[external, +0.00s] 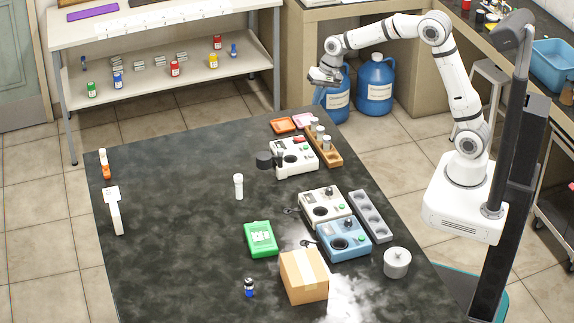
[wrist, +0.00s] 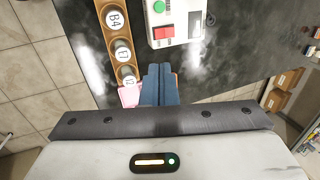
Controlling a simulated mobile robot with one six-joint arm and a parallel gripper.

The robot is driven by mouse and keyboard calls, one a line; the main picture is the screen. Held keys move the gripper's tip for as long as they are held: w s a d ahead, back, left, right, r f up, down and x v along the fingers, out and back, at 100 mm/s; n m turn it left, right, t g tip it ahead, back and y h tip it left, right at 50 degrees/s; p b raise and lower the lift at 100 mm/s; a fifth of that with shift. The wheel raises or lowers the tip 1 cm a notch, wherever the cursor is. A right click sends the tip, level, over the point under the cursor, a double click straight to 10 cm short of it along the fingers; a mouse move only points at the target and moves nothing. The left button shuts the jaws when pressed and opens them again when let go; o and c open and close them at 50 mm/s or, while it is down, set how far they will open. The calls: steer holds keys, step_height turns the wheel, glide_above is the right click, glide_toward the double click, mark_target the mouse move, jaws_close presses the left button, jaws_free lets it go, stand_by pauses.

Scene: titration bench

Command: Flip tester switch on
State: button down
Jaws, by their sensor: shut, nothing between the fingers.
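In the wrist view the tester (wrist: 190,30) shows at the top, with the red switch (wrist: 163,33) and green button (wrist: 159,6). Whether the switch is on or off cannot be told. My gripper (external: 318,81) is raised above and beyond the bench's far edge, apart from the tester. Its shut, empty fingers (wrist: 158,68) point toward the switch side in the wrist view.
A wooden rack (external: 330,157) with capped vials stands beside the tester; it also shows in the wrist view (wrist: 111,33). Orange (external: 283,125) and pink (external: 303,119) trays lie behind. A white device (external: 325,207) and blue device (external: 343,240) stand nearer. The bench's left middle is mostly clear.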

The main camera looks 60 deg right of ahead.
mark_target(296, 141)
steer(key=shift+f+b, duration=0.1)
steer(key=shift+b, duration=0.25)
steer(key=a+b, duration=0.1)
steer(key=b, duration=0.2)
steer(key=shift+w+r+y, duration=0.25)
steer(key=shift+w+y, duration=0.05)
steer(key=shift+w, duration=0.05)
steer(key=p+x, duration=0.1)
steer(key=x, duration=1.3)
steer(key=shift+w+d+p, duration=0.1)
steer(key=shift+w+p, duration=0.1)
steer(key=shift+p, duration=0.1)
steer(key=shift+p, duration=0.45)
